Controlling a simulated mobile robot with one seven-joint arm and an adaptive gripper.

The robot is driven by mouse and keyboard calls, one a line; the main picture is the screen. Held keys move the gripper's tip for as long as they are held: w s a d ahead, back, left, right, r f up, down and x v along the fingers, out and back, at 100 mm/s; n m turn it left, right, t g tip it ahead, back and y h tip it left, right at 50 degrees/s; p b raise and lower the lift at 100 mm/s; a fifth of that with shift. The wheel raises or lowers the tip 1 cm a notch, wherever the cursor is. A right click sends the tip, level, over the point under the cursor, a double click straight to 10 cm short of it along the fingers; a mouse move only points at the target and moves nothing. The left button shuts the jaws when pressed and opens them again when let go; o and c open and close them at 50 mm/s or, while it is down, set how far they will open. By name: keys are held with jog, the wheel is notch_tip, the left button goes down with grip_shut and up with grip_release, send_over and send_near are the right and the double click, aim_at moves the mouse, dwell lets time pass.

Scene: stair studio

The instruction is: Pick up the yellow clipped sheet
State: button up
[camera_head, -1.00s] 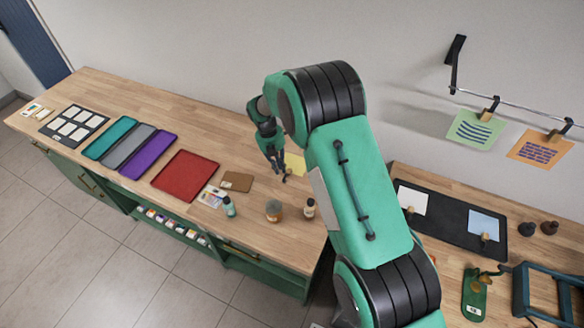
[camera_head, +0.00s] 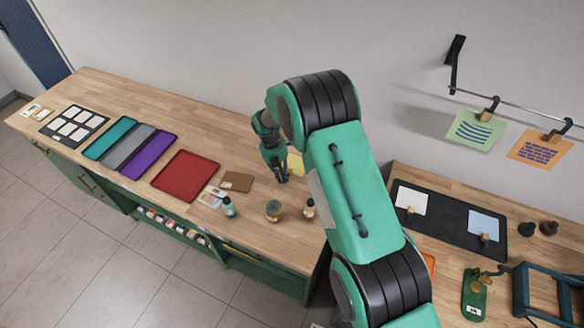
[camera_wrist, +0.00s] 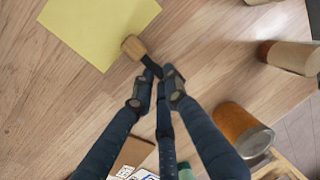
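The yellow clipped sheet (camera_head: 296,162) lies on the wooden worktop, partly hidden by my arm in the head view. In the wrist view the flat yellow sheet (camera_wrist: 98,28) has a clip with a wooden block (camera_wrist: 133,47) at its edge. A dark tab runs from the block toward my fingers. My gripper (camera_wrist: 162,70) has its fingertips drawn together at the end of this tab and looks shut on it. The head view also shows my gripper (camera_head: 280,178) low over the worktop, fingers together, hiding the clip.
An amber jar (camera_head: 274,211), a small bottle (camera_head: 310,208) and a green bottle (camera_head: 229,207) stand near the front edge. A brown card (camera_head: 237,182) and a red tray (camera_head: 186,176) lie to the left. Green (camera_head: 476,130) and orange (camera_head: 540,148) sheets hang from a wall rail.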

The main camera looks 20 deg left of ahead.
jog(key=shift+d+f, duration=0.15)
jog(key=shift+f, duration=0.45)
grip_shut()
jog(key=shift+r, duration=0.15)
